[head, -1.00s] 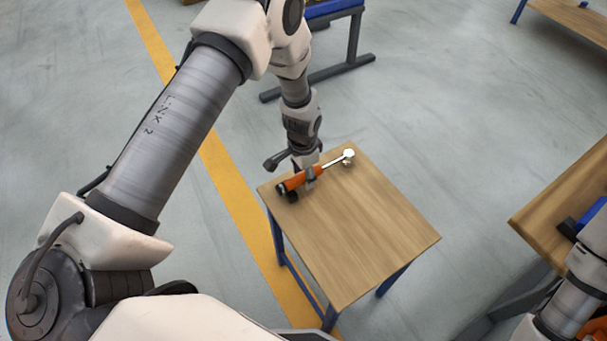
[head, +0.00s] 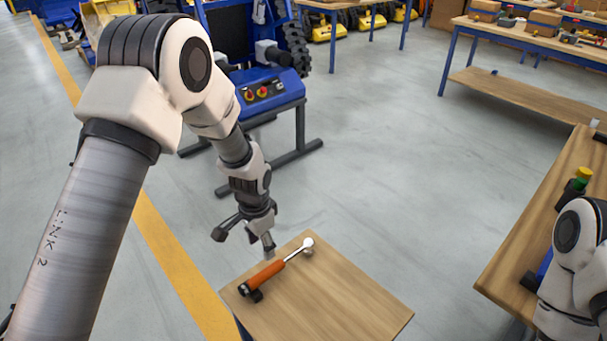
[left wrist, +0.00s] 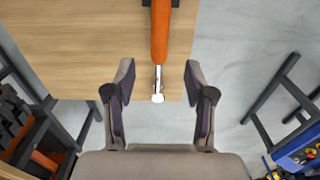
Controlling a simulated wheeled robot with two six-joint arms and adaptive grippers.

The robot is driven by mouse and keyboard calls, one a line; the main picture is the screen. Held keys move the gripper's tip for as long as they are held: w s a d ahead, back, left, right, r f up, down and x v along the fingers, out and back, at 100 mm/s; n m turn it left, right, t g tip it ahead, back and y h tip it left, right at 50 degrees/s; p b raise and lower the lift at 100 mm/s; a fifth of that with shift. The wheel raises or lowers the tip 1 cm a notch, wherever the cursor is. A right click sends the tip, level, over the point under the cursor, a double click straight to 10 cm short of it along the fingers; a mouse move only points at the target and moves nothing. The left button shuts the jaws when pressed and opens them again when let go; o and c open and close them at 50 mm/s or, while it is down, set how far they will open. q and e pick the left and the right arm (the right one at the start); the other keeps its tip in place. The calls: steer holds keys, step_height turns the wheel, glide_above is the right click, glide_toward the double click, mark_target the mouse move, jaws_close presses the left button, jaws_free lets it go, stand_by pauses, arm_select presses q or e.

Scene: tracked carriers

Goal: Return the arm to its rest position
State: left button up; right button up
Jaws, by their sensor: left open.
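My left gripper (head: 266,250) is open and empty, just above the small wooden table, near its far left edge. An orange-handled tool with a silver shaft and round head (head: 268,273) lies on the small table (head: 335,305), its head toward the far corner. In the left wrist view the tool (left wrist: 160,35) runs down between my open fingers (left wrist: 158,85), with its silver head near the table edge. The fingers do not touch it. My right arm shows at the right edge of the head view, but its gripper is not visible.
A longer wooden bench (head: 530,225) with a dark bottle with a green and yellow top (head: 578,180) stands at the right. A blue machine (head: 270,95) stands behind my left arm. Another workbench (head: 530,35) is at the far right. Open grey floor lies between.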

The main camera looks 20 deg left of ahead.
arm_select(q)
steer(key=s+f+n+p, duration=0.1)
steer(key=s+f+n, duration=0.2)
steer(key=s, duration=1)
steer(key=s+f+n+p, duration=0.2)
steer(key=s+f, duration=0.7)
steer(key=s, duration=0.5)
steer(key=shift+d+f+n, duration=0.2)
steer(key=shift+d+n, duration=0.25)
steer(key=shift+n, duration=0.35)
steer(key=shift+c, duration=0.4)
